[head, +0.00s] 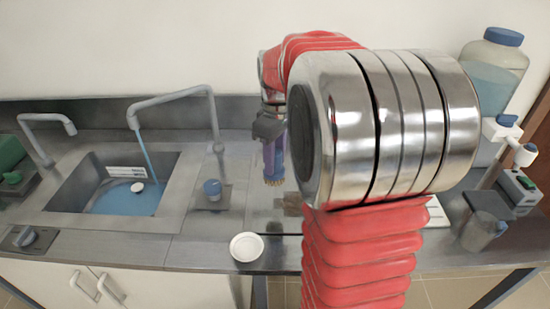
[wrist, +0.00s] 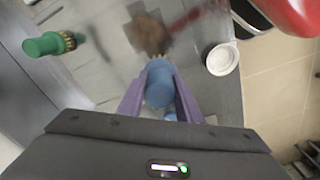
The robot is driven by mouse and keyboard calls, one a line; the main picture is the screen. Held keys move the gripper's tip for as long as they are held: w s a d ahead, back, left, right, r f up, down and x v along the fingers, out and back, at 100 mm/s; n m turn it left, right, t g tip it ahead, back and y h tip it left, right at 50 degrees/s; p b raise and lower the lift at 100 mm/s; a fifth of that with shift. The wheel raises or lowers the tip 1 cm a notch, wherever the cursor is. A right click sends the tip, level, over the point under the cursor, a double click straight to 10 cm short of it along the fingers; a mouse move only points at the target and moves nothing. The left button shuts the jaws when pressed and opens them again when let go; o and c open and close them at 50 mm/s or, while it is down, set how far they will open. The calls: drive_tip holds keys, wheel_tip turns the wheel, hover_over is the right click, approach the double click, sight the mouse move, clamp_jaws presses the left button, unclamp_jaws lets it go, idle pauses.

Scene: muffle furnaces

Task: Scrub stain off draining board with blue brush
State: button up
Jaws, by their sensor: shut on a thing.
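My gripper (head: 271,148), with purple fingers, is shut on the blue brush (wrist: 159,84). The brush points down over the draining board (head: 238,165), and its tan bristles show below the fingers in the head view. A brown stain (wrist: 150,33) lies on the board just beyond the bristle tips in the wrist view. The stain also shows in the head view (head: 291,201), partly hidden by my arm. The bristles look close to the stain; I cannot tell whether they touch the board. A green brush (wrist: 48,43) stands apart at the left in the wrist view.
A white dish (head: 246,246) sits near the counter's front edge. Water runs into the sink (head: 75,190) at left. A glass beaker (head: 480,232) and a large bottle (head: 495,70) are at right.

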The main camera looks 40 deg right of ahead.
sight(276, 174)
drive_tip(key=shift+f, duration=0.15)
drive_tip(key=shift+s+f, duration=0.1)
drive_tip(key=shift+f, duration=2.25)
drive_tip(key=shift+s, duration=0.1)
